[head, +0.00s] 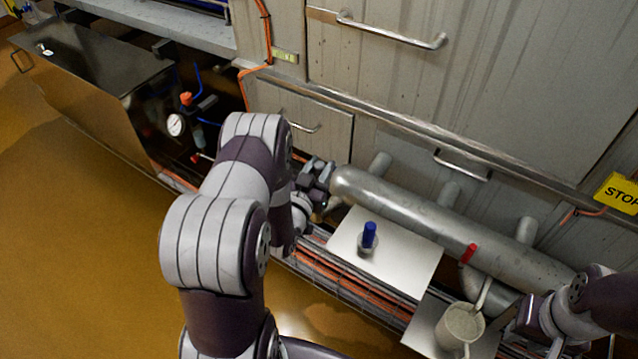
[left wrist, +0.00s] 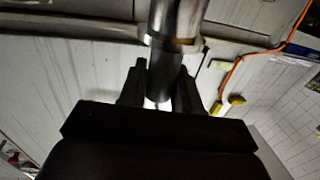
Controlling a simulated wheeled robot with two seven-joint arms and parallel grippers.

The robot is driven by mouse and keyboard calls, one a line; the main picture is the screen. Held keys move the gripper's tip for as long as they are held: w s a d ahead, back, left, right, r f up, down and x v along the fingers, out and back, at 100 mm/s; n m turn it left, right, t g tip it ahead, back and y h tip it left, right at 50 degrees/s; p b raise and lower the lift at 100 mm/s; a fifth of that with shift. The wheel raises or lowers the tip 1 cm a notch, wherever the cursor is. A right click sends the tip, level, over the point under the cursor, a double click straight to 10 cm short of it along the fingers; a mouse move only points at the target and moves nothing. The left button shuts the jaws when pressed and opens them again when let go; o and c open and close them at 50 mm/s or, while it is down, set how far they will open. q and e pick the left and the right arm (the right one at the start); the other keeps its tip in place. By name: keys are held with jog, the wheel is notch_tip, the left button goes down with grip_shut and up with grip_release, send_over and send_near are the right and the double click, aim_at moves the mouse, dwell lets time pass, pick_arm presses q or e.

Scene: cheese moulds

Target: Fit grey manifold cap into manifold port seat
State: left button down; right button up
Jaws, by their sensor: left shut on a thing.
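My left gripper (head: 320,180) is at the left end of the grey manifold pipe (head: 420,208). In the left wrist view its two fingers (left wrist: 163,88) are shut on a dark grey cylindrical piece, which I take to be the manifold cap (left wrist: 164,66). The cap meets the rimmed pipe end, the port seat (left wrist: 178,38), and looks slightly tilted to it. Whether it is inside the rim or only against it I cannot tell. In the head view the cap is mostly hidden by the gripper. My right gripper (head: 522,318) is at the lower right; its fingers are unclear.
A white plate (head: 410,258) below the pipe bears a blue-topped fitting (head: 369,238). A pale cup (head: 460,325) stands near my right gripper. A red-tipped part (head: 468,253) stands in front of the pipe. Cabinets with a long rail (head: 400,118) close off the back.

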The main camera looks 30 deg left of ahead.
pick_arm(q)
jog(key=shift+a+f, duration=0.3)
jog(key=shift+a, duration=0.05)
notch_tip(320, 180, down, 3)
jog(key=shift+f+b, duration=0.1)
jog(key=shift+b, duration=0.6)
jog(key=shift+f, duration=0.3)
jog(key=shift+r, duration=0.1)
